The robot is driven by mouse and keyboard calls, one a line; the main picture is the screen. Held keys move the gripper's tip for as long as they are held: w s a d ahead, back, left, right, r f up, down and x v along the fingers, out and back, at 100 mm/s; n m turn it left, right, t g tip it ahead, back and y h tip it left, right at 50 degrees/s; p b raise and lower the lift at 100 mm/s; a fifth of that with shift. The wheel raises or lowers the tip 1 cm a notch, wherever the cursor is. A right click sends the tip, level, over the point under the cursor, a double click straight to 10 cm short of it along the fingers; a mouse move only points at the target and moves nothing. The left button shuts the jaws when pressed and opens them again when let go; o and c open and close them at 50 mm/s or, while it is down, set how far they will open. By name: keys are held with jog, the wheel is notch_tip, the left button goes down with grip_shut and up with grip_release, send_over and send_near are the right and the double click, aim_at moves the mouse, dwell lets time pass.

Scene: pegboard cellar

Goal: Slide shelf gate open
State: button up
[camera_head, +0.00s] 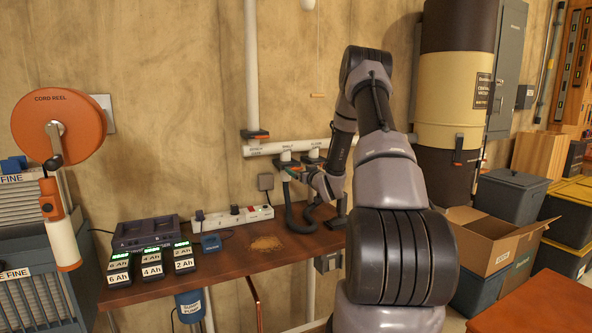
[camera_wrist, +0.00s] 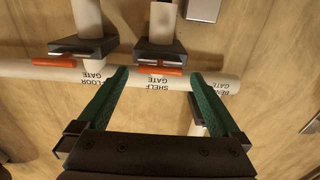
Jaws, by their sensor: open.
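The shelf gate (camera_wrist: 158,50) is a dark slide housing on a white pipe, with an orange tab (camera_wrist: 158,70) at its edge. It sits in the middle of the wrist view, above an upside-down SHELF GATE label. My gripper (camera_wrist: 159,75) is open, with green fingers on either side of the tab; I see gaps on both sides, and cannot tell the depth between fingertips and tab. In the head view my gripper (camera_head: 294,170) is just below the shelf gate (camera_head: 285,162), which my arm partly crowds.
The floor gate (camera_wrist: 82,48) is close beside my left finger. The bench gate (camera_head: 255,134) sits on the upright pipe at left. Below is a wooden workbench (camera_head: 230,285) with chargers (camera_head: 145,234), a power strip (camera_head: 233,217) and a small sawdust pile (camera_head: 266,244).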

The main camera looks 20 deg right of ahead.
aim_at(294, 168)
jog(key=shift+w, duration=1.55)
jog(key=shift+c, duration=0.3)
jog(key=shift+s, duration=0.1)
grip_shut()
